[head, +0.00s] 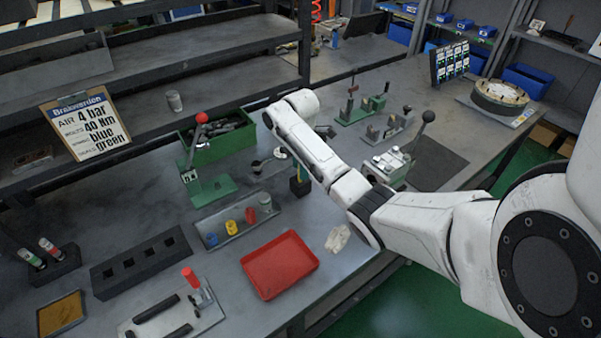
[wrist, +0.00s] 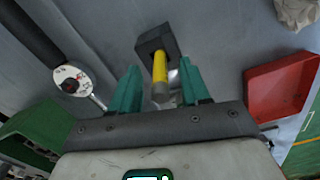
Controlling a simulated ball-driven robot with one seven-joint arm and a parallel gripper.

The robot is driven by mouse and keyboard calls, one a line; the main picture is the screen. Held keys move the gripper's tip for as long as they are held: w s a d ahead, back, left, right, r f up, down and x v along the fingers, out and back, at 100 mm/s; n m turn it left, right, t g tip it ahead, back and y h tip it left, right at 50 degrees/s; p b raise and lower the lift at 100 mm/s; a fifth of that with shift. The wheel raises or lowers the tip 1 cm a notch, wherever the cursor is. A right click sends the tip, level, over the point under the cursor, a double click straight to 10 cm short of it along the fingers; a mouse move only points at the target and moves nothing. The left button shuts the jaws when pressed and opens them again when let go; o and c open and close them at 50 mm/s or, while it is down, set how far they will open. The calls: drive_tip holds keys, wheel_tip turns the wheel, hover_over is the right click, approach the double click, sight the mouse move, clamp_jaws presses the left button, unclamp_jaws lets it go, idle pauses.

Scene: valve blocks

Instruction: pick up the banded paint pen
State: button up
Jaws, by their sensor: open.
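A yellow pen-like cylinder with a grey end (wrist: 160,75) stands in a dark square block (wrist: 151,41) in the wrist view. I take it for the paint pen, though its bands are not clear. My gripper (wrist: 160,72) is open, its two green fingers on either side of the cylinder in the picture; contact cannot be told. In the head view the dark block (head: 299,187) stands beside my gripper and arm, with a little yellow showing. Two pens with red (head: 47,245) and green (head: 29,257) parts stand in a black holder at the far left.
A red tray (head: 280,265) lies in front of the block, and a grey tray with small coloured cylinders (head: 232,227) is to its left. A green lever fixture (head: 207,180), a green bin (head: 220,140) and crumpled paper (head: 338,238) are near. Bare bench lies between them.

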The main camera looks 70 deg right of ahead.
drive_tip(key=shift+f, duration=1.1)
clamp_jaws()
